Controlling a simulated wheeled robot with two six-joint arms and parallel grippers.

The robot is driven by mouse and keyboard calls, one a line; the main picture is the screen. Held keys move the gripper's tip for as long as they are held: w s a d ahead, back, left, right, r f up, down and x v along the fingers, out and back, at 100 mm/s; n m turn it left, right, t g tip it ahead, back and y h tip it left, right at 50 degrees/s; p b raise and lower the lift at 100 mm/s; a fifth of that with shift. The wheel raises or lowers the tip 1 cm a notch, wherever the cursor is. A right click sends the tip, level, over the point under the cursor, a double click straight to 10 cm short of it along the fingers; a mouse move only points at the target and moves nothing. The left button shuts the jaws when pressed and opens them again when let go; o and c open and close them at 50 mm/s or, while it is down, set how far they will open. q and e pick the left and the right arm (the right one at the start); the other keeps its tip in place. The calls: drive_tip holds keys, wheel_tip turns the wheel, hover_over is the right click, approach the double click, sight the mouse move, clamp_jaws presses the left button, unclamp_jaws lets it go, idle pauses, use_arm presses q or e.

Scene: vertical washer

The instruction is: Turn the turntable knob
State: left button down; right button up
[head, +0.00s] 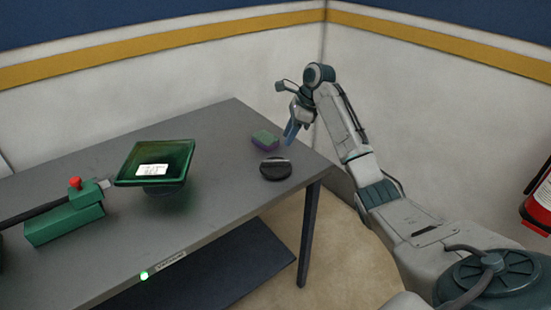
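A round black knob (275,171) with a pale raised grip bar across its top sits on the grey table near its right end. My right gripper (291,132) hangs above the table's far right corner, up and to the right of the knob, apart from it. Its bluish fingers point down; the gap between them is too small to tell, and I see nothing held. A square green tray (124,176) with a white label inside stands on a dark round base in the middle of the table. My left gripper is not in view.
A small green and purple block (265,140) lies just behind the knob. A green box (66,222) with a red button (75,183) is at the left. A green light (144,276) shows on the table's front edge. A fire extinguisher (539,205) is at far right.

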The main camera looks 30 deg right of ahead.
sight(276, 160)
drive_tip(key=p+x, duration=0.1)
drive_tip(key=x, duration=0.8)
drive_tip(key=shift+f+p, duration=0.25)
drive_tip(key=shift+p, duration=0.1)
clamp_jaws()
